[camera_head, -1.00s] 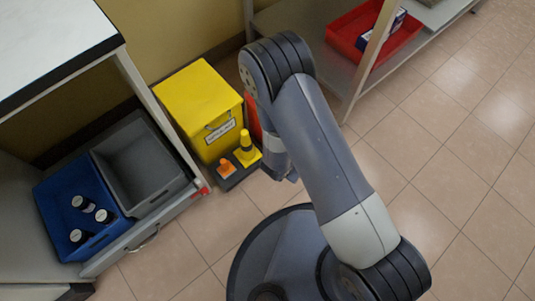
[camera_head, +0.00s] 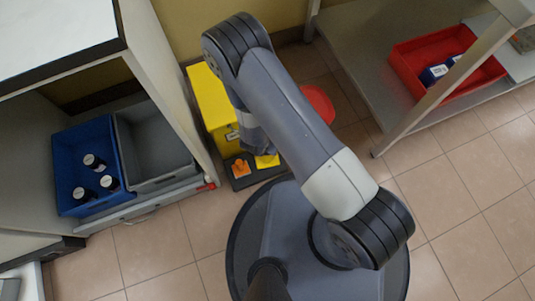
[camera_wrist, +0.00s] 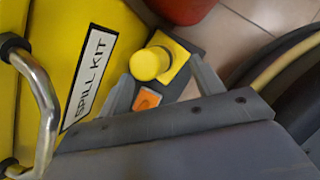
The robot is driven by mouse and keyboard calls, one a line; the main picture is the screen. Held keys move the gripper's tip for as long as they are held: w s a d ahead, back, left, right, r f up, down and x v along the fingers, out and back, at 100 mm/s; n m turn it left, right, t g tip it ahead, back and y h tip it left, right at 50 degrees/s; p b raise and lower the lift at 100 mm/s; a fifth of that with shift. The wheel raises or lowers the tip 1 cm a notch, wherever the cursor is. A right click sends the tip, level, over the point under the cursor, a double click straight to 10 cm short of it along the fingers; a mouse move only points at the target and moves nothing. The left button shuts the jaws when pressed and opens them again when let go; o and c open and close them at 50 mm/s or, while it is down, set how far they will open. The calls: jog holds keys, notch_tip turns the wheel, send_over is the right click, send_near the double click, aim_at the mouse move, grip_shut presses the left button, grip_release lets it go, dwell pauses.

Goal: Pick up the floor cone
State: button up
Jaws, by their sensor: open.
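A yellow floor cone (camera_wrist: 150,63) with a square yellow base shows from above in the wrist view. A small orange cone-like piece (camera_wrist: 146,98) is beside it, nearer my gripper. Both are on a dark tray. In the head view my arm hides most of the yellow cone; part of its base (camera_head: 267,161) shows, with the orange piece (camera_head: 241,167) to its left. My gripper (camera_wrist: 160,68) is open, its fingers appearing on either side of the yellow cone in the wrist view. I cannot tell whether they are at its height. No contact is visible.
A yellow spill kit box (camera_head: 212,100) stands right behind the tray, its metal handle (camera_wrist: 42,105) close on the left. A red round object (camera_head: 319,104) is behind my arm. A shelf with blue (camera_head: 66,150) and grey bins is left. Tiled floor is open to the right.

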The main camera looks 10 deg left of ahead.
jog(key=b+x, duration=0.1)
jog(key=x, duration=0.3)
jog(key=shift+w+f, duration=0.1)
jog(key=shift+f, duration=0.2)
jog(key=shift+r, duration=0.1)
grip_shut()
